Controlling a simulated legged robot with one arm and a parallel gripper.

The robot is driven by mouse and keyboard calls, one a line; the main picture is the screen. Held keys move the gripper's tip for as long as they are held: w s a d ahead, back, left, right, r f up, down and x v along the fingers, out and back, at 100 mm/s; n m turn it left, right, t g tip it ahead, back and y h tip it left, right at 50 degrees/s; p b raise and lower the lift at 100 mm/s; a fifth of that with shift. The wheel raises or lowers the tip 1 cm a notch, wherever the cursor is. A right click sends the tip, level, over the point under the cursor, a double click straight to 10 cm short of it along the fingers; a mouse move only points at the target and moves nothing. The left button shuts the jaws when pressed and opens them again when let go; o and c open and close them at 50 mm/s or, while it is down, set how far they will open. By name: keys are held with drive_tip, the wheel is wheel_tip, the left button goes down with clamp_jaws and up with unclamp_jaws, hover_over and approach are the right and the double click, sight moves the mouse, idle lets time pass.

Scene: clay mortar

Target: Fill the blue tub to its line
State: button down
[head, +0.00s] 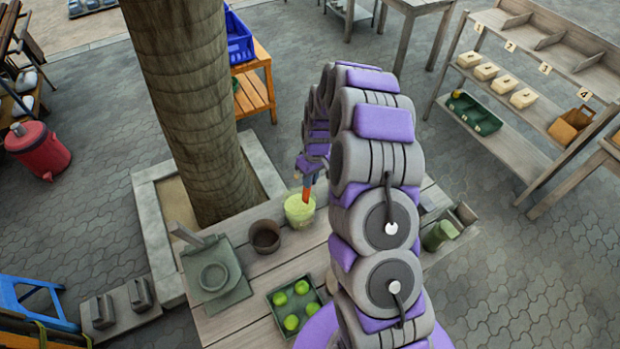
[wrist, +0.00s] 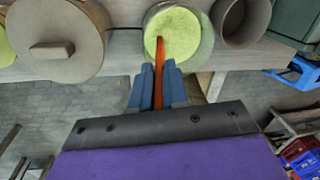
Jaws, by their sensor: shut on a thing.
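My gripper (wrist: 159,76) has blue fingers shut on a thin orange tool (wrist: 159,52). In the wrist view the tool's far end reaches over or into a pale, see-through tub (wrist: 207,48) of yellow-green material; I cannot tell how deep it goes. The head view also shows the orange tool (head: 306,195) at this tub (head: 300,222), with my gripper (head: 311,168) above. The tub looks pale green, not blue, and no fill line can be made out. A blue bin (head: 238,45) sits on an orange stand at the back; I cannot tell if it is the task's tub.
An empty brown pot (head: 265,236) stands beside the tub. A lidded round jar (wrist: 55,38) is on its other side. A tray of green balls (head: 297,305) and a grey press-like device (head: 213,277) share the bench. A tree trunk (head: 190,110) rises behind.

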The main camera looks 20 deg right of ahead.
drive_tip(key=shift+r+p, duration=1.05)
drive_tip(key=shift+r, duration=4.6)
drive_tip(key=shift+d+f, duration=0.15)
